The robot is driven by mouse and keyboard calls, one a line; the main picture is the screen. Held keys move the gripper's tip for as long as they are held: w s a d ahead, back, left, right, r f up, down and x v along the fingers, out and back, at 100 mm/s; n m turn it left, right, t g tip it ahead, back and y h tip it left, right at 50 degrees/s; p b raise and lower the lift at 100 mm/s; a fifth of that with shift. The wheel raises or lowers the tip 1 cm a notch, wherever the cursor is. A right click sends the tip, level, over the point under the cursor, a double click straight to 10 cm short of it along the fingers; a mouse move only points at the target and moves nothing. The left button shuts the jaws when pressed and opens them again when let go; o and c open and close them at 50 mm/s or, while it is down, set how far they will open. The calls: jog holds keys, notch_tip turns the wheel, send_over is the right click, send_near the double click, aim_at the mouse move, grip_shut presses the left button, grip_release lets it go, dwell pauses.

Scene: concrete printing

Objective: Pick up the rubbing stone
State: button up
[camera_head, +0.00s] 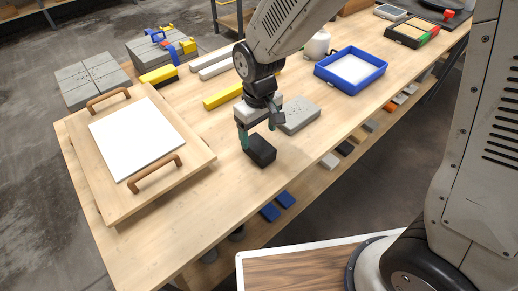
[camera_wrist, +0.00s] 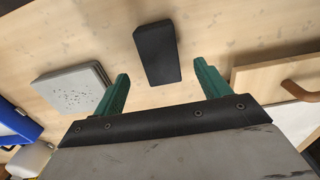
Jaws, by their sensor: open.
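The rubbing stone looks to be the black block (camera_head: 260,150) on the wooden table, near its front edge. In the wrist view the black block (camera_wrist: 157,53) lies flat, ahead of the fingertips and roughly centred between them. My gripper (camera_head: 256,131) is just above and behind the block in the head view. Its two green fingers are spread wide with nothing between them, as the wrist view of my gripper (camera_wrist: 160,76) also shows. I cannot tell from the head view whether a finger touches the block.
Grey concrete tiles (camera_head: 299,115) lie close right of my gripper. A wooden tray with handles (camera_head: 197,163) holding a white sheet stands to the left. A blue tray (camera_head: 376,75), a white jug (camera_head: 317,45) and yellow bars (camera_head: 222,97) lie farther back. Bare tabletop surrounds the block in front.

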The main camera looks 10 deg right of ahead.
aim_at(259, 145)
notch_tip(259, 145, down, 7)
jog(key=shift+r, duration=0.15)
jog(key=c, duration=1.3)
